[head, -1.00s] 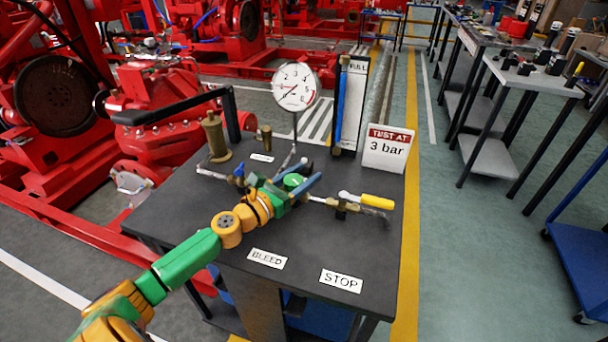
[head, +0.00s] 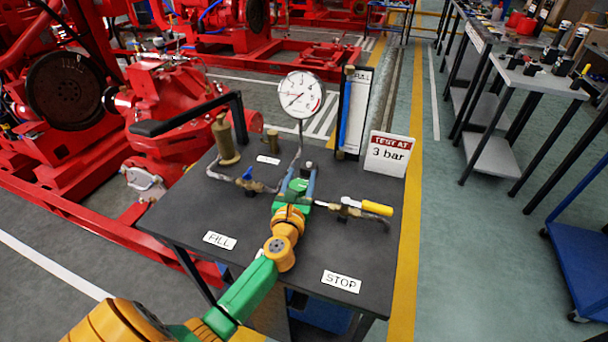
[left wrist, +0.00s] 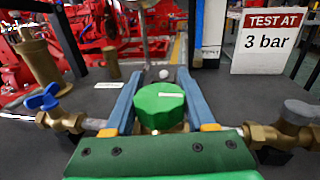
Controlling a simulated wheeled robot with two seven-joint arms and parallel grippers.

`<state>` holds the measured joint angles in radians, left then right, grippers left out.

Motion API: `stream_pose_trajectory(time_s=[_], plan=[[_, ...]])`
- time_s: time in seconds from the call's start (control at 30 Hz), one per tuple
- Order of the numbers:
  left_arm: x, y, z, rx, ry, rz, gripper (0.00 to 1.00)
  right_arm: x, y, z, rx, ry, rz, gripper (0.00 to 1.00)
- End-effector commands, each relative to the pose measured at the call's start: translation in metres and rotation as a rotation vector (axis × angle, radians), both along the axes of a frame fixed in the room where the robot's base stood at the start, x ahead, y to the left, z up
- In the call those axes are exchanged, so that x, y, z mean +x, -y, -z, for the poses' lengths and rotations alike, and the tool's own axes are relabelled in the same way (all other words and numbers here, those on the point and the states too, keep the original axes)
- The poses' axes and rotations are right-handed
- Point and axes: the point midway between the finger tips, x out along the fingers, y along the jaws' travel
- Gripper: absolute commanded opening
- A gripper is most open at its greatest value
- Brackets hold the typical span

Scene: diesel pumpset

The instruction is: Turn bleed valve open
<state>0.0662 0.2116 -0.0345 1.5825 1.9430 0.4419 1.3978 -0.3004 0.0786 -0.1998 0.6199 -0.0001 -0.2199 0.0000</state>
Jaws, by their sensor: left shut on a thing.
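A round green knob (head: 299,187), which I take as the bleed valve's handle, sits on the brass pipework in the middle of the dark bench. My left gripper (head: 298,174) comes in over the bench's front edge, with its blue fingers pointing away from me. In the left wrist view the green knob (left wrist: 160,105) lies between the two blue fingers of my left gripper (left wrist: 162,76), which is shut on it. A small pale label shows on the knob's top. The valve body below is mostly hidden. My right gripper is not in view.
A yellow-handled valve (head: 376,208) is close right of the gripper, and a blue-handled valve (head: 247,175) is to its left. A pressure gauge (head: 301,95) rises behind. A "TEST AT 3 bar" sign (head: 387,154) stands at the back right. FILL (head: 219,240) and STOP (head: 341,281) labels lie in front.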

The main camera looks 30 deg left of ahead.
Motion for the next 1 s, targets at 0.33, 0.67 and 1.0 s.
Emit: stream_pose_trajectory(time_s=[0.33,0.67,1.0], plan=[[-0.003,-0.007,0.002,-0.001,0.006,-0.250,0.00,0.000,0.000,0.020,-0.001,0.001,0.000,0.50],[-0.006,-0.011,0.000,0.002,0.005,-0.371,0.00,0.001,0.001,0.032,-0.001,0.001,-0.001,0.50],[-0.007,-0.012,-0.003,0.004,0.006,-0.395,0.00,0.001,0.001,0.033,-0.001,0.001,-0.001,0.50]])
